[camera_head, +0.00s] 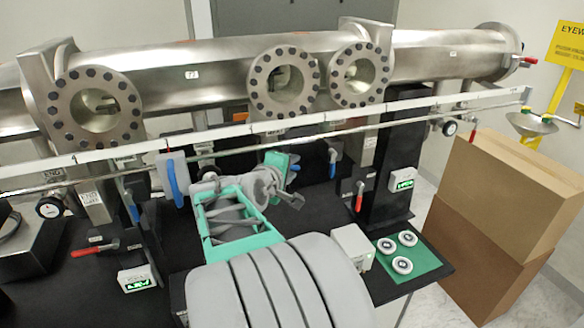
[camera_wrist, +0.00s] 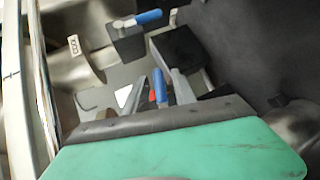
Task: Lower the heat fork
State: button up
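No part carries a label I can read as the heat fork, so I cannot tell which one it is. Several blue-handled and red-handled levers hang below the steel tube. A blue handle (camera_head: 180,180) on a grey plate is at left, and another blue handle (camera_head: 332,163) is right of my arm. A red handle (camera_head: 360,196) is further right. My gripper (camera_head: 283,190) is at the middle, below the tube. The wrist view shows a blue lever (camera_wrist: 149,17) on a grey block, and blue and red handles (camera_wrist: 159,88) just beyond my gripper's teal part.
The large steel tube (camera_head: 215,65) with flanged ports crosses the back, with a white rail (camera_head: 150,148) before it. Cardboard boxes (camera_head: 510,195) stand at right. White round parts (camera_head: 402,265) lie on a green mat (camera_head: 425,258). Black table surface shows near my arm.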

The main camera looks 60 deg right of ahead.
jog(key=b+v, duration=0.1)
jog(key=v, duration=0.7)
jog(key=shift+b, duration=0.3)
